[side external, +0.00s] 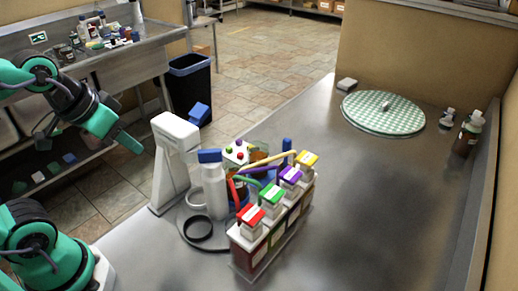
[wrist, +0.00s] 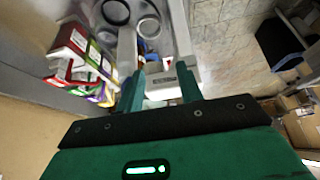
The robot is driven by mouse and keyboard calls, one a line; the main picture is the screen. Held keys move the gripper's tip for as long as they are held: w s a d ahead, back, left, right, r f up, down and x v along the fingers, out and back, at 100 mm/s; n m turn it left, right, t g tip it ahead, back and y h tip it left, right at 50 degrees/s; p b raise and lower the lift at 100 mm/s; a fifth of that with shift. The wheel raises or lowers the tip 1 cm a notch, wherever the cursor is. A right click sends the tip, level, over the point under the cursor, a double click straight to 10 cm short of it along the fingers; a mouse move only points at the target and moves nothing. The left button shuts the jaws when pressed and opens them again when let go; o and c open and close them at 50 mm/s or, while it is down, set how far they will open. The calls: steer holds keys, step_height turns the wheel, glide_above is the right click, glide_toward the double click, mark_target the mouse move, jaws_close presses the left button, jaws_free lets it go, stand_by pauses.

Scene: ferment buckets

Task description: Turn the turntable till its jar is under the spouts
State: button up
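A grey round base (side external: 190,236) with a dark ring (side external: 198,228) on it lies in front of a white upright stand (side external: 172,165). I cannot tell for sure if this base is the turntable. A white bottle-like jar with a blue cap (side external: 211,190) stands upright at its back. Coloured curved tubes, maybe the spouts, show beside it, including a green one (side external: 246,180). My gripper (side external: 130,142) is up at the left, apart from the stand. In the wrist view my gripper (wrist: 161,72) is open and empty, with the stand seen beyond its fingers.
A row of cartons with coloured caps (side external: 270,225) stands right of the base. A green checkered disc (side external: 383,113) with a small block on it lies at the back right, near a brown bottle (side external: 467,134). The steel table's right front is clear.

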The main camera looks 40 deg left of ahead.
steer(key=shift+c, duration=0.2)
step_height(320, 180, up, 3)
steer(key=m+g, duration=0.6)
steer(key=m, duration=0.3)
glide_above(210, 150)
steer(key=shift+s, duration=0.15)
steer(key=shift+f, duration=0.1)
steer(key=shift+f, duration=0.15)
steer(key=shift+f, duration=3.75)
